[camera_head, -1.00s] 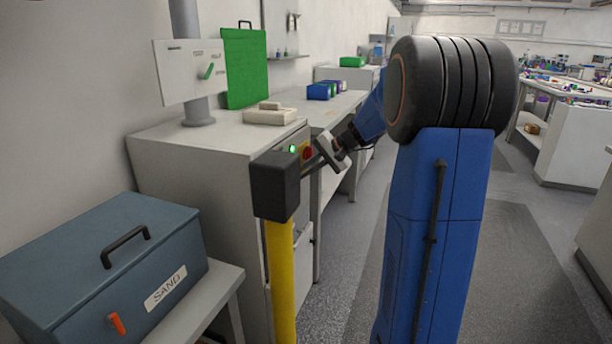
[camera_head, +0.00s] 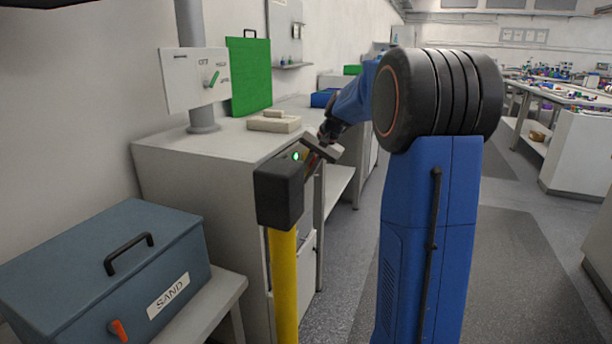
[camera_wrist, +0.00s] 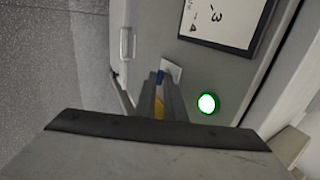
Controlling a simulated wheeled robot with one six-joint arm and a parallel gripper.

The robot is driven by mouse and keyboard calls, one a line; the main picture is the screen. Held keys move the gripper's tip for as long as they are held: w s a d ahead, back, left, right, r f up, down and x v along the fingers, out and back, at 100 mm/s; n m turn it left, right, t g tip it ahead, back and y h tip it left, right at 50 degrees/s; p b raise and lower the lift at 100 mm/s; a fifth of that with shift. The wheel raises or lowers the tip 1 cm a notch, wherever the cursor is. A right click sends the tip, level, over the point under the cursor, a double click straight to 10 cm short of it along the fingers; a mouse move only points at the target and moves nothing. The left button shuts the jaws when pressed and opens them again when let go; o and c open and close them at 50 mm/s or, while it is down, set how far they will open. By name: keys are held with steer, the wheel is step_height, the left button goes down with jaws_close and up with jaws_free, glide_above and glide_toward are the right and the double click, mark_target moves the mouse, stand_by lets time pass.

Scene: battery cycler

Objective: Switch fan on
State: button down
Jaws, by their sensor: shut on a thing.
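My gripper (camera_head: 312,160) is at the front of the grey cabinet (camera_head: 200,150), beside a lit green lamp (camera_head: 296,156). The lamp also shows in the wrist view (camera_wrist: 207,103), right of my fingers. My gripper's fingers (camera_wrist: 160,100) are shut on a small part at the cabinet front, apparently the red switch knob on its yellow plate (camera_wrist: 158,108). The fingers hide most of it, so its turn position cannot be told. A white panel (camera_head: 180,92) on the grey pipe carries a green lever (camera_head: 213,78) among printed labels; its lever tilts up and right.
A yellow post with a black head (camera_head: 278,188) stands close in front of the cabinet. A blue-grey SAND box (camera_head: 90,262) is at lower left. A beige device (camera_head: 273,122) lies on the cabinet top. The floor (camera_head: 345,270) right of the cabinet is clear.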

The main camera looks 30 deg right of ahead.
steer(key=shift+f, duration=0.15)
steer(key=c, duration=1.9)
jaws_free()
steer(key=shift+a, duration=0.1)
steer(key=shift+c, duration=0.2)
steer(key=shift+o, duration=0.5)
